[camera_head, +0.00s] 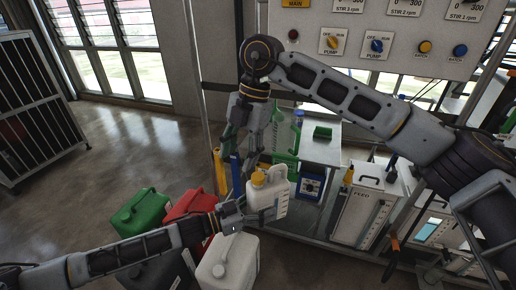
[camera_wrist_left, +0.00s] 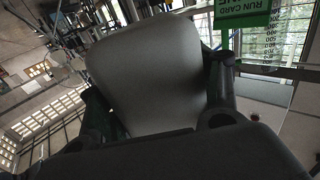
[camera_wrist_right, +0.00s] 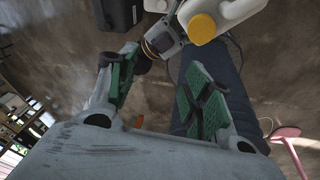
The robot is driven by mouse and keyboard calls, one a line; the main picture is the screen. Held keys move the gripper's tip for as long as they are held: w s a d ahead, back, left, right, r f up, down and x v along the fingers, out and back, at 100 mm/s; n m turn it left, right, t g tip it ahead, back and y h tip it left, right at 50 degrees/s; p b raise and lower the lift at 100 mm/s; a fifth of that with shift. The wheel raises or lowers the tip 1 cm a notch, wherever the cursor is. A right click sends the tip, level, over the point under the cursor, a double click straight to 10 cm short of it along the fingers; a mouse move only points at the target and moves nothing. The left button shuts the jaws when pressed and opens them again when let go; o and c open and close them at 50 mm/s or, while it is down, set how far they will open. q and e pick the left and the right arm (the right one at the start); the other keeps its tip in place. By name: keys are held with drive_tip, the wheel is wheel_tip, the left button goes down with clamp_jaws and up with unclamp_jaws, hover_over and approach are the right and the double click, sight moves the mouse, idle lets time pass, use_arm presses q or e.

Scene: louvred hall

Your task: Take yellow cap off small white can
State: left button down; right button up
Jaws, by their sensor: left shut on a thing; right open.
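The small white can (camera_head: 270,200) is held off the floor, roughly upright, by my left gripper (camera_head: 243,214). In the left wrist view the white can (camera_wrist_left: 150,75) fills the space between the fingers. The yellow cap (camera_head: 258,179) is on the can's top; it also shows in the right wrist view (camera_wrist_right: 202,28). My right gripper (camera_head: 238,145) is open and empty above the can, fingers pointing down. In the right wrist view the cap lies beyond its fingertips, apart from them.
A bench (camera_head: 322,150) with green items stands behind. A FEED box (camera_head: 365,205) is at right, a control panel (camera_head: 380,40) above.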

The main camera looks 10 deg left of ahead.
sight(258, 176)
drive_tip(key=d+h, duration=0.1)
drive_tip(key=w+d+m+t, duration=0.1)
drive_tip(key=w+d+m+h, duration=0.1)
drive_tip(key=d, duration=0.1)
drive_tip(key=shift+h, duration=0.3)
drive_tip(key=shift+f, duration=0.15)
drive_tip(key=shift+f, duration=3.85)
drive_tip(key=shift+c, duration=0.3)
drive_tip(key=c, duration=1)
drive_tip(key=shift+n, duration=0.3)
